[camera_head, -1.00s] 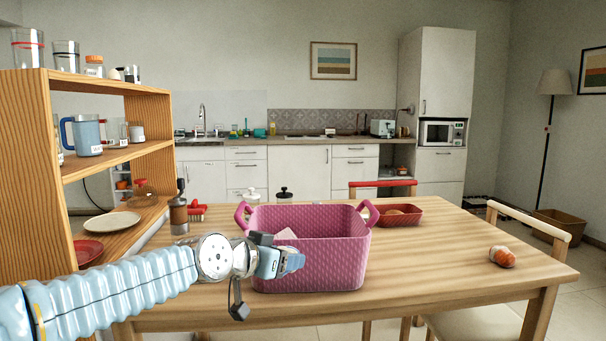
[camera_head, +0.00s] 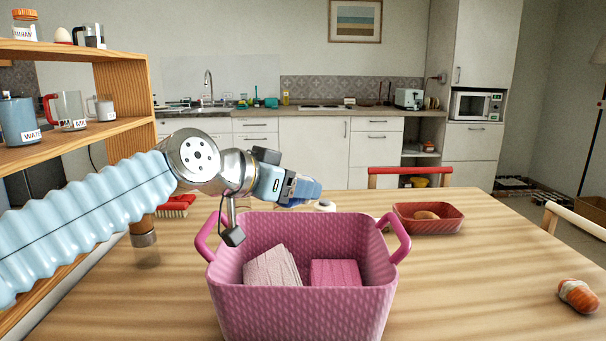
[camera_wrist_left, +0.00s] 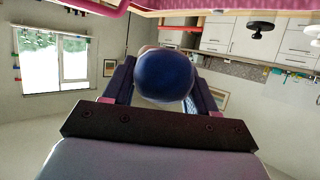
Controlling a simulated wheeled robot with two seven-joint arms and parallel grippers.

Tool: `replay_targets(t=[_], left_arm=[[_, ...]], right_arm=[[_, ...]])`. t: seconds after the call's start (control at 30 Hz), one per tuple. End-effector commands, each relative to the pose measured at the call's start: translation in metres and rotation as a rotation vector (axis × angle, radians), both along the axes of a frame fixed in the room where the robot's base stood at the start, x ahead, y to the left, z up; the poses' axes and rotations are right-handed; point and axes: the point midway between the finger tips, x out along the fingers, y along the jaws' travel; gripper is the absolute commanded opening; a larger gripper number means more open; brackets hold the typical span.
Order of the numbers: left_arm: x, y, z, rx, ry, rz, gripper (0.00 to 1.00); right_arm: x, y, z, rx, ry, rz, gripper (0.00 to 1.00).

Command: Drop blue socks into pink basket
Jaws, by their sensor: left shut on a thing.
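The blue socks (camera_wrist_left: 165,76) are a rounded dark blue bundle between the fingers of my left gripper (camera_head: 296,188). The socks (camera_head: 309,190) show as a small blue end at the fingertips in the head view. The pink basket (camera_head: 302,311) stands upright on the table with two raised handles. My left gripper appears just above the basket's back rim; its exact depth over the opening is hard to tell. In the wrist view a strip of the pink rim (camera_wrist_left: 95,6) crosses the top edge. My right gripper is not in view.
A pale pink folded cloth (camera_head: 271,267) and a pink block-like item (camera_head: 335,273) lie inside the basket. A red tray (camera_head: 428,219) with a bun stands behind right. An orange-and-white roll (camera_head: 577,295) lies at right. A wooden shelf (camera_head: 125,85) stands at left.

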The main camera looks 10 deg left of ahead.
Motion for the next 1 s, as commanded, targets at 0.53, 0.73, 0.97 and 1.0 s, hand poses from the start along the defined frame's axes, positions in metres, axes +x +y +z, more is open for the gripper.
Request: replay_targets(t=[0.53,0.73,0.97,1.0], left_arm=[[0.000,0.001,-0.056,0.000,0.000,0.001,0.27],[0.000,0.000,-0.060,0.000,-0.001,0.001,0.27],[0.000,0.000,-0.060,0.000,-0.001,0.001,0.69],[0.000,0.000,-0.060,0.000,-0.001,0.001,0.75]], right_arm=[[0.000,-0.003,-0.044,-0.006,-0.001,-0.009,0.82],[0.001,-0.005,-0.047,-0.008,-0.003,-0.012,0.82],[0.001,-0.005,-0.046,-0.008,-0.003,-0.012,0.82],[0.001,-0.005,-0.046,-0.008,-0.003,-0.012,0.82]])
